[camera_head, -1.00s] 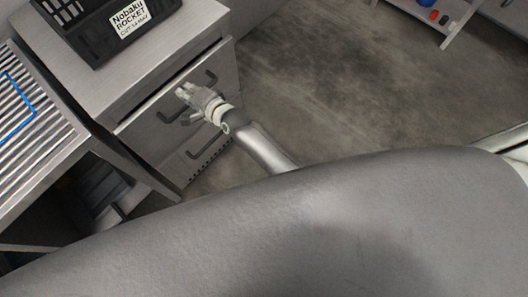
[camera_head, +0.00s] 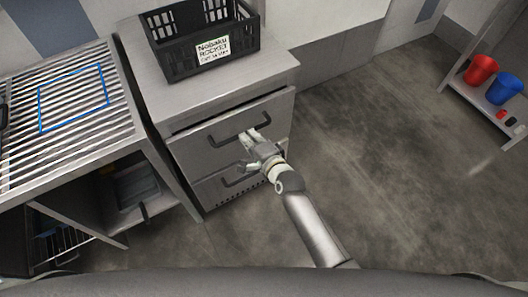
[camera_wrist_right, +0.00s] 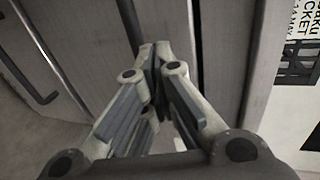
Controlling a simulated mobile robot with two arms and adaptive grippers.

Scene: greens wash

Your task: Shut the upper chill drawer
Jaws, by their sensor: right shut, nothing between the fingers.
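The upper chill drawer (camera_head: 190,144) is the top grey front of the steel cabinet under the counter, with a dark bar handle (camera_head: 228,141). A narrow dark gap shows between its top edge and the counter, and the front appears to stand slightly out. My right gripper (camera_head: 250,133) is shut and empty, at the upper drawer front by the right part of its handle. In the right wrist view the closed fingertips (camera_wrist_right: 155,48) point at the grey front; whether they touch it I cannot tell. My left gripper is out of view.
The lower drawer (camera_head: 210,192) is below. A black crate (camera_head: 165,62) with a label stands on the counter (camera_head: 265,73). A slatted rack table (camera_head: 60,150) is at the left. Red (camera_head: 481,69) and blue (camera_head: 504,88) buckets are at the far right. The floor right of the cabinet is clear.

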